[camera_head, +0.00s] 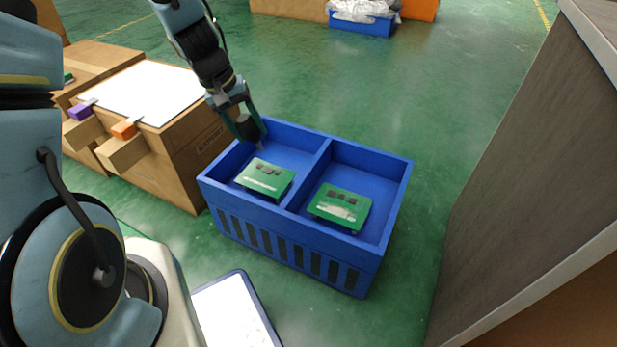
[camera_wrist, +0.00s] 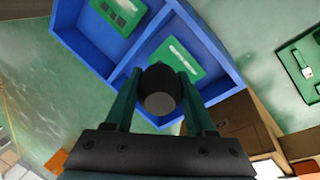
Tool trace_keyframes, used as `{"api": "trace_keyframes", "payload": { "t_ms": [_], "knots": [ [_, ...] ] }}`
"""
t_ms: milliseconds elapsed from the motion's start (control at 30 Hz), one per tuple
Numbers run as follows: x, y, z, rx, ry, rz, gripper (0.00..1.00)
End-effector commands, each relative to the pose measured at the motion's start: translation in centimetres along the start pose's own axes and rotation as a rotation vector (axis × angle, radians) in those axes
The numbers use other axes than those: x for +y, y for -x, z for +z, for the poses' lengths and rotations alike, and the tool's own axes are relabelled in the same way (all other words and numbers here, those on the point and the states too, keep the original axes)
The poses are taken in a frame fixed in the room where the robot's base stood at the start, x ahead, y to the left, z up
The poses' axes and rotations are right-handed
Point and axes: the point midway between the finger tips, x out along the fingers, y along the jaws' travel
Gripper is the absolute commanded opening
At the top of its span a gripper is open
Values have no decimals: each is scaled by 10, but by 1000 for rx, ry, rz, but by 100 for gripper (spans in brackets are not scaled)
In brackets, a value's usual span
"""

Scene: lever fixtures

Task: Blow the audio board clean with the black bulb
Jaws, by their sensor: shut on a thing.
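My gripper (camera_head: 246,121) is shut on the black bulb (camera_head: 247,129), above the left compartment of the blue crate (camera_head: 290,258). The bulb's nozzle points down toward a green board (camera_head: 265,176) in that compartment, apart from it. In the wrist view the bulb (camera_wrist: 160,92) sits between the fingers and hides part of the crate. A second green board (camera_head: 340,206) lies in the right compartment. Both boards carry dark chips and a whitish patch. I cannot tell by any label which is the audio board.
A divider splits the crate. A cardboard box with a white top (camera_head: 140,92) and lever fixtures, one orange (camera_head: 124,130) and one purple (camera_head: 81,111), stands to the left. A grey cabinet (camera_head: 540,170) stands at the right. A white panel (camera_head: 236,312) lies in front.

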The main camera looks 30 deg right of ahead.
Motion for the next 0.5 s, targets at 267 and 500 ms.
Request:
{"api": "trace_keyframes", "payload": {
  "t_ms": [267, 500],
  "knots": [
    [84, -80, 50, -60, -114, 8, 33],
    [105, -94, 67, -74, -137, 9, 33]
  ]
}}
